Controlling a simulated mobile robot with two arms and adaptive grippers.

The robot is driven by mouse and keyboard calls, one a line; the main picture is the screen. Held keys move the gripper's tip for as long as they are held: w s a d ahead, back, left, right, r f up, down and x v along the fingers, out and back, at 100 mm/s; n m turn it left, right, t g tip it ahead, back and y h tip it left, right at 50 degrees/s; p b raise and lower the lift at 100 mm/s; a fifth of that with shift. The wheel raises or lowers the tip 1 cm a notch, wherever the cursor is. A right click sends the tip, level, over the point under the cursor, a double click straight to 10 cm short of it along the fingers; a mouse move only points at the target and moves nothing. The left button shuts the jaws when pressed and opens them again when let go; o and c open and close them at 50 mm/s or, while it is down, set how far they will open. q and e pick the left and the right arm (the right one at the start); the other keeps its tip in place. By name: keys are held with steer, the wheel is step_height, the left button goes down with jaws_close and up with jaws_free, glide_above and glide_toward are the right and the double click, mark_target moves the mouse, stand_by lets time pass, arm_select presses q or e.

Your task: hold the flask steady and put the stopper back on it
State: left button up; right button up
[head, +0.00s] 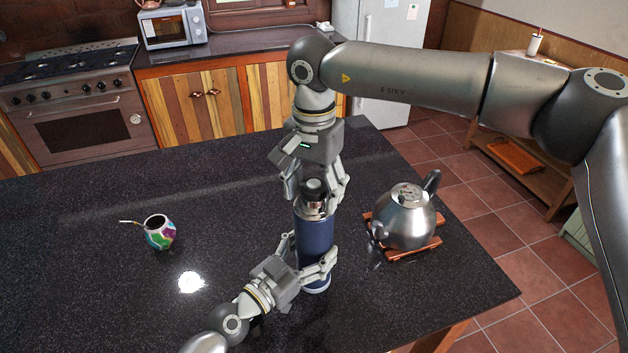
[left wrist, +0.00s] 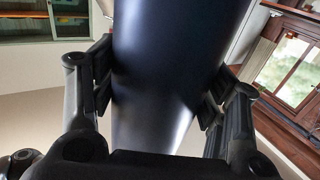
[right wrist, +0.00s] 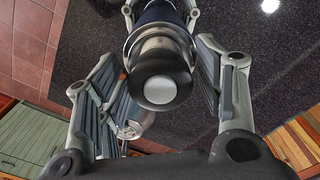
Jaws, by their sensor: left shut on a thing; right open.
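The dark blue flask (head: 315,238) stands upright on the dark counter, and its body fills the middle of the left wrist view (left wrist: 170,70). My left gripper (head: 312,268) is shut on its lower body, a finger on each side. The stopper (head: 315,186), dark with a metal band, sits at the top of the flask, above the silver neck. In the right wrist view the stopper's round end (right wrist: 160,90) faces the camera, in line with the flask. My right gripper (head: 318,194) is above the flask, open, with its fingers spread on either side of the stopper.
A steel kettle (head: 405,216) stands on a wooden trivet (head: 413,252) close to the flask's right. A colourful mate cup (head: 160,232) with a straw stands at left. The counter (head: 80,270) is clear between cup and flask, and its edge lies beyond the kettle.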

steer(key=shift+c, duration=0.4)
steer(key=c, duration=1)
steer(key=m, duration=0.4)
steer(key=shift+m, duration=0.4)
steer(key=m, duration=1.5)
steer(key=shift+m, duration=0.3)
steer(key=m, duration=0.4)
steer(key=o, duration=1.2)
